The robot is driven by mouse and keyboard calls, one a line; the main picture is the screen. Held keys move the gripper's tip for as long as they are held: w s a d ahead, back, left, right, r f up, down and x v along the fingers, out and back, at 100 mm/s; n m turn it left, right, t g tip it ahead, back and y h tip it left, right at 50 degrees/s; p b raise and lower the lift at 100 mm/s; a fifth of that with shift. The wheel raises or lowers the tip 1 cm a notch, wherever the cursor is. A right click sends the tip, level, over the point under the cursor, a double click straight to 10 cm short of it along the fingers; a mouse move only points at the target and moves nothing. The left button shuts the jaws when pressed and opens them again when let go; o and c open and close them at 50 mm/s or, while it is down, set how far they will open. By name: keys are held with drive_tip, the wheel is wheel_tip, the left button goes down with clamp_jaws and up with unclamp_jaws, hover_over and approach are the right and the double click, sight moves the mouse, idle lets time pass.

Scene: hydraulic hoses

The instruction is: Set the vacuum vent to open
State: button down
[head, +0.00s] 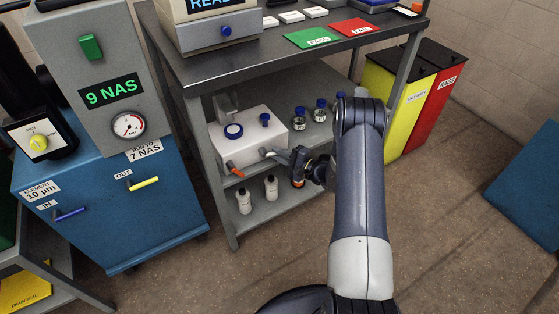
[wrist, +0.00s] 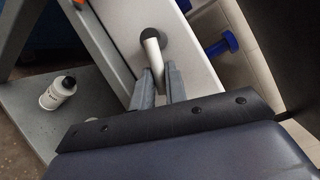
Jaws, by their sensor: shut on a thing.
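A white box (head: 262,127) with a blue ring-shaped cap and a blue knob on top stands on the middle shelf of the bench. A pale lever (head: 274,153) sticks out of its front. I take it for the vacuum vent; no label on it is readable. In the wrist view the lever (wrist: 153,52) comes out of a dark round hub, and its free end is between the fingers of my gripper (wrist: 159,88). My gripper (head: 291,160) is shut on the lever; its fingertips are small and partly hidden by my wrist in the head view.
An orange lever (head: 237,171) sits left on the box front. White bottles (head: 271,187) stand on the lower shelf, one also in the wrist view (wrist: 58,92). Blue-capped jars (head: 300,118) stand right of the box. A blue cabinet (head: 110,205) is at left.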

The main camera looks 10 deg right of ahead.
sight(275, 163)
drive_tip(key=shift+s+a+f+m+t+y+b, duration=0.1)
drive_tip(key=shift+a+f+m+t+y+b, duration=0.3)
drive_tip(key=shift+m+b, duration=1.05)
drive_tip(key=shift+s+a+f+m+t+b, duration=0.15)
drive_tip(key=shift+f+m+t+b, duration=0.55)
drive_tip(key=shift+m+b, duration=0.75)
drive_tip(key=shift+s+a+f+m+t+y+b, duration=0.1)
drive_tip(key=shift+a+f+m+t+y+b, duration=0.2)
drive_tip(key=shift+m+t+b, duration=0.8)
drive_tip(key=shift+a+m+g+b, duration=0.1)
drive_tip(key=shift+m+g+b, duration=0.3)
drive_tip(key=shift+m+b, duration=0.1)
drive_tip(key=c, duration=1.4)
unclamp_jaws()
drive_tip(key=shift+c, duration=0.2)
drive_tip(key=p+v, duration=0.2)
drive_tip(key=v, duration=0.8)
drive_tip(key=shift+s+d, duration=0.25)
drive_tip(key=shift+s, duration=0.05)
drive_tip(key=shift+w+a+f, duration=0.1)
